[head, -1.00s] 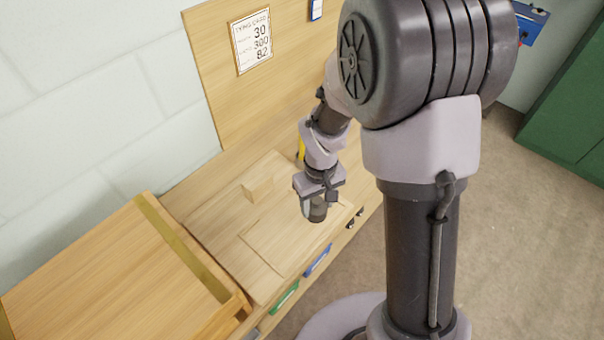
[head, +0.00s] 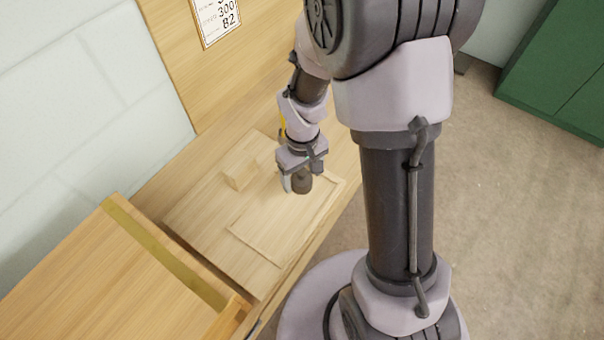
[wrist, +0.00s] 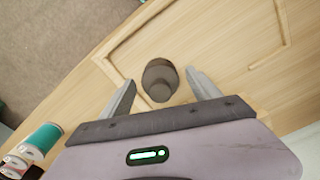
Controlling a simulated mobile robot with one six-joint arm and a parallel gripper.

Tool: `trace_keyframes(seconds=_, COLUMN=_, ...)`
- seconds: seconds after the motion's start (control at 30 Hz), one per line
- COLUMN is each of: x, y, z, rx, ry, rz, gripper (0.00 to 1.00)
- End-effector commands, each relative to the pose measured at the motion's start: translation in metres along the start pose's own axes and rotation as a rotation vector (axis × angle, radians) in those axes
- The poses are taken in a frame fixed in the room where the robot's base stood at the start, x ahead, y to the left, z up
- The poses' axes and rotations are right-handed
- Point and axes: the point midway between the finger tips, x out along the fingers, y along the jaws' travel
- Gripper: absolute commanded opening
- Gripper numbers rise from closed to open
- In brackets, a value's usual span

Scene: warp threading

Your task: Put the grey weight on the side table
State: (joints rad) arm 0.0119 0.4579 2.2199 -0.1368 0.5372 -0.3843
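The grey weight (head: 302,183), a small dark cylinder, stands on the light wooden bench (head: 203,211), near the right end of a thin outlined panel. In the wrist view the weight (wrist: 160,78) lies between the two fingers, with a visible gap on each side. My gripper (head: 297,182) is low over the bench with its fingers around the weight; it also shows in the wrist view (wrist: 161,80), open. The weight's far side is hidden. I cannot pick out a side table for certain.
A small wooden block (head: 241,175) stands left of my gripper. A raised wooden top (head: 90,280) with a brass-coloured strip is at the lower left. A printed card (head: 216,18) hangs on the back board. Teal-and-white spools (wrist: 40,142) show in the wrist view. Open floor lies right.

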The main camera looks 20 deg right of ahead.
Motion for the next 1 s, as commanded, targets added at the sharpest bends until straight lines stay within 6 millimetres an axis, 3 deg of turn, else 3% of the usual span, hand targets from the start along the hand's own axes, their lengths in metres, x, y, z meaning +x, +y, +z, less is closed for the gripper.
trace_keyframes(seconds=0.27, x=-0.008, y=0.000, z=0.000, rx=0.000, ry=0.001, rz=0.000, gripper=0.71)
trace_keyframes(seconds=0.6, x=-0.100, y=0.000, z=-0.001, rx=0.000, ry=0.003, rz=0.001, gripper=0.71)
trace_keyframes(seconds=0.83, x=-0.134, y=-0.001, z=0.001, rx=0.020, ry=0.020, rz=0.001, gripper=0.71)
trace_keyframes(seconds=0.87, x=-0.144, y=-0.003, z=0.003, rx=0.041, ry=0.039, rz=0.000, gripper=0.71)
trace_keyframes(seconds=1.0, x=-0.220, y=-0.022, z=0.031, rx=0.233, ry=0.204, rz=-0.029, gripper=0.71)
